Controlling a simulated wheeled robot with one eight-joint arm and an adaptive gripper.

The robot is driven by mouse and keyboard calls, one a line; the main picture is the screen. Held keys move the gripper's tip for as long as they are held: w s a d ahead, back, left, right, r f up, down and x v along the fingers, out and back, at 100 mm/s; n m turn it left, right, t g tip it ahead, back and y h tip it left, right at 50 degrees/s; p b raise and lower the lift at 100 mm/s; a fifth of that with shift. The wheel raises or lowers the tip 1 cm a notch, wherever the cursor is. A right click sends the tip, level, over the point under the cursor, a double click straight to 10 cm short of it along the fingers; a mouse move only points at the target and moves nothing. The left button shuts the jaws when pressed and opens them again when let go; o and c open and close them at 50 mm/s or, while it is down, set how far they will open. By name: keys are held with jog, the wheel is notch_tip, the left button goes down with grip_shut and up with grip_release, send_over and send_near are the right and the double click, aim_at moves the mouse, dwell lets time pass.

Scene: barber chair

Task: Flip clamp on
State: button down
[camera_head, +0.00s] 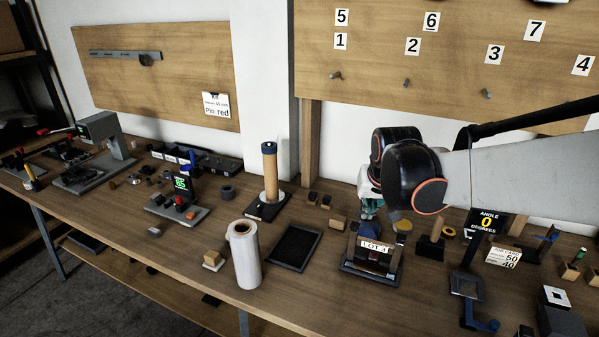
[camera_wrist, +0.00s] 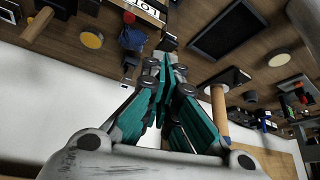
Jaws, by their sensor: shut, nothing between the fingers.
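My gripper (camera_wrist: 165,62) is shut and empty, with its teal fingers together in the wrist view. In the head view my gripper (camera_head: 369,208) is partly covered by my arm, behind the LOT 3 fixture (camera_head: 371,268). A small dark-blue device with a red tip (camera_wrist: 132,36) lies just ahead and left of the fingertips in the wrist view, by the fixture's label (camera_wrist: 150,8). It may be the clamp, but I cannot tell for sure. The fingers appear apart from it. Its lever position is unclear.
A black tray (camera_head: 295,247) and a white roll (camera_head: 244,256) stand left of the fixture. A wooden post (camera_head: 270,170) stands behind the tray. A yellow disc (camera_head: 403,226) and an angle display (camera_head: 486,222) are to the right. Bare table shows at the front.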

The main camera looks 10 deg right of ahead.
jog(key=w+d+f+m+g+p, duration=0.1)
jog(key=w+d+f+m+p, duration=0.1)
jog(key=w+d+f, duration=0.7)
jog(key=shift+w+d+g+h+p, duration=0.3)
jog(key=shift+w+d+p, duration=0.6)
jog(key=shift+w+d, duration=0.15)
jog(key=b+x, duration=0.3)
jog(key=x, duration=0.6)
jog(key=shift+w+f, duration=0.1)
jog(key=shift+f, duration=0.2)
jog(key=shift+a+f+b, duration=0.15)
jog(key=shift+f+b, duration=0.2)
jog(key=shift+b, duration=0.05)
jog(key=shift+s+a+f+b, duration=0.1)
jog(key=shift+s+a+b, duration=0.2)
jog(key=shift+s, duration=0.55)
jog(key=shift+s+a+b, duration=0.2)
jog(key=shift+s+a, duration=0.25)
jog(key=shift+s, duration=0.45)
